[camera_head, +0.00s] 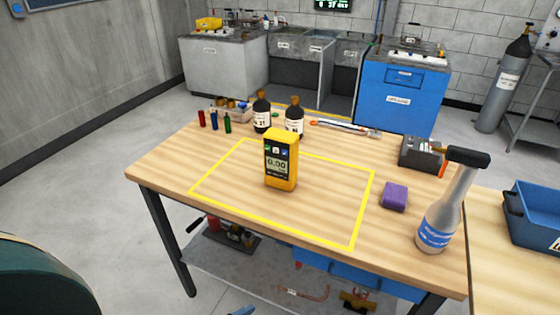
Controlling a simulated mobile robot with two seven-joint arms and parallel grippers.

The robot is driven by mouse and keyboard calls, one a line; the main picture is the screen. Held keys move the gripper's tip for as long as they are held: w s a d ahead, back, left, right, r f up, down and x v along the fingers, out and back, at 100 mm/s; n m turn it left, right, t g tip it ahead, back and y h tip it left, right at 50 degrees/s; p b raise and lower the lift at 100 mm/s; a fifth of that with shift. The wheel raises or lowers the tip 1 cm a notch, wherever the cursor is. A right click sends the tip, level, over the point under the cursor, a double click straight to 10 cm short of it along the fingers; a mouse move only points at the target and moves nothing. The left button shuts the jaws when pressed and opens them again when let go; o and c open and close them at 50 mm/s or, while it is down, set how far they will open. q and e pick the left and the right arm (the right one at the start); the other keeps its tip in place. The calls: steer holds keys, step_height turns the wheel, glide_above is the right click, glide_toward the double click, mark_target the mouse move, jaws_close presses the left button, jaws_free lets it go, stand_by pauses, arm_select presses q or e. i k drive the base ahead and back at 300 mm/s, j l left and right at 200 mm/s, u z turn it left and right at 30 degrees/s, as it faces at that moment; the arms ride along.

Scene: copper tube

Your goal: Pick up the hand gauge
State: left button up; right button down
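The hand gauge (281,161) is a yellow handheld meter with a dark face and a small display reading 0.00. It stands upright on the wooden table (165,172), inside a yellow outlined rectangle (270,236), near its upper middle. Nothing touches the gauge. Neither of my grippers shows in the head view.
Two dark bottles (262,112) and small coloured cylinders (214,120) stand behind the gauge. The outlined area around the gauge is otherwise clear.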

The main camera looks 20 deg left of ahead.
mark_target(281, 170)
steer(key=i+j, duration=0.1)
steer(key=j, duration=0.35)
steer(key=i+j, duration=0.1)
steer(key=j, duration=0.35)
steer(key=i+j, duration=0.1)
steer(key=j, duration=0.35)
steer(key=z, duration=0.05)
